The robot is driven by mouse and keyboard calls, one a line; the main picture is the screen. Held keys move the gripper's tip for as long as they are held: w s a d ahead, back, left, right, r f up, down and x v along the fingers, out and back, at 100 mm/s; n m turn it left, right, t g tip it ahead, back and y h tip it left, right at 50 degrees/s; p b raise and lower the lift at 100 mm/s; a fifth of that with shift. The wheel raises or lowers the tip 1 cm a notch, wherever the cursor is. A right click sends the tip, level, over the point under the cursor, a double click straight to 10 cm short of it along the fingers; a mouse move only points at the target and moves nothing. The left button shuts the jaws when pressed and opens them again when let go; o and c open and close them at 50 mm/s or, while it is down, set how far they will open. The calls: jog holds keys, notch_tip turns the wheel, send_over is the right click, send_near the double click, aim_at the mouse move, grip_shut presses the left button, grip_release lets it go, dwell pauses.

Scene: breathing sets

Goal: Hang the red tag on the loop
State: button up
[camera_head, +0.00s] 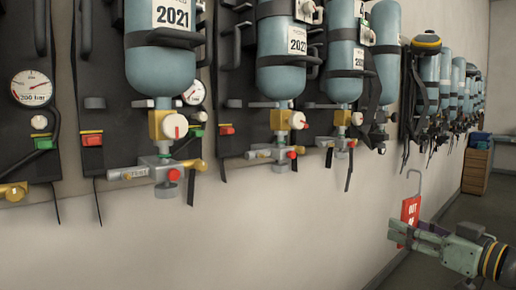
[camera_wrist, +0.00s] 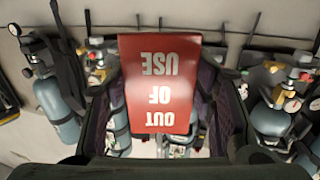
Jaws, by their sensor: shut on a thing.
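The red tag (camera_head: 410,211) is a flat plate with white "OUT OF USE" lettering and a curved grey hook (camera_head: 416,182) rising from its top in the head view. My gripper (camera_head: 404,236) is at the lower right of that view, shut on the tag's lower part. In the wrist view the tag (camera_wrist: 160,85) appears upside down between the two dark fingers. The tag is held in front of the wall, apart from the breathing sets in the picture. I cannot tell which fitting or strap is the loop.
Breathing sets with blue-grey cylinders (camera_head: 280,66) hang in a row along the wall (camera_head: 250,215), with valves, gauges and dangling black straps below. A wooden cabinet (camera_head: 476,172) stands at the far right. The wall below the sets is bare.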

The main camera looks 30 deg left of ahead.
jog(key=s+a+r+n+g+y, duration=0.1)
jog(key=s+a+r, duration=0.55)
jog(key=r, duration=0.25)
jog(key=s+a+r+n+g, duration=0.1)
jog(key=s+a+r+g, duration=0.1)
jog(key=s+a+r, duration=0.6)
jog(key=s+a+r+b, duration=0.1)
jog(key=s+a+r, duration=0.35)
jog(key=s, duration=0.25)
jog(key=s+a+r, duration=0.3)
jog(key=s+r, duration=0.3)
jog(key=s, duration=0.2)
jog(key=f+x, duration=0.1)
jog(key=x, duration=1.5)
jog(key=shift+s+a+y+b, duration=0.25)
jog(key=shift+s+y+b, duration=0.05)
jog(key=shift+y+b, duration=0.1)
jog(key=o, duration=1)
jog(key=shift+o, duration=0.2)
